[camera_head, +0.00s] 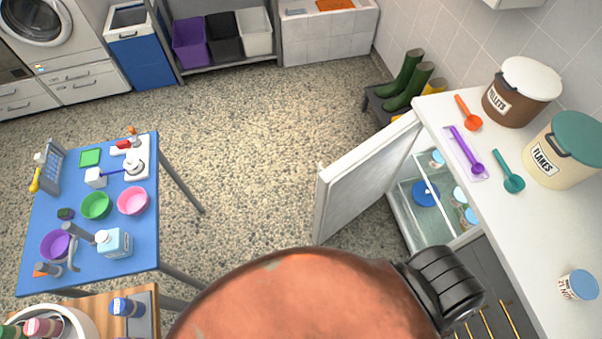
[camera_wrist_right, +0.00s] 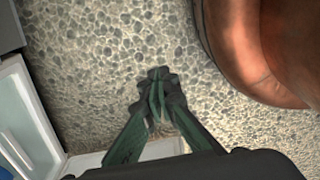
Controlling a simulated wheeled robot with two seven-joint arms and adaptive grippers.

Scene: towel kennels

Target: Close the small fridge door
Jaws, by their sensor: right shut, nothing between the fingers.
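The small fridge stands under the white counter at the right of the head view. Its white door (camera_head: 366,180) is wide open, swung out to the left over the floor. The lit inside (camera_head: 432,228) shows glass shelves, a blue round item (camera_head: 425,193) and several lidded tubs. In the right wrist view the fridge's pale opening (camera_wrist_right: 28,125) is at left, and a white panel, seemingly the door (camera_wrist_right: 160,150), is behind the fingers. My right gripper (camera_wrist_right: 158,78) is shut and empty above the floor; contact with the door cannot be told. My left gripper is out of view.
The white counter (camera_head: 490,215) holds tubs and scoops. Green boots (camera_head: 405,80) stand on a low bench behind the door. A blue-topped table (camera_head: 95,260) with bowls is at left. Speckled floor (camera_head: 265,150) is clear between. A large orange-brown rounded shape blocks the bottom middle.

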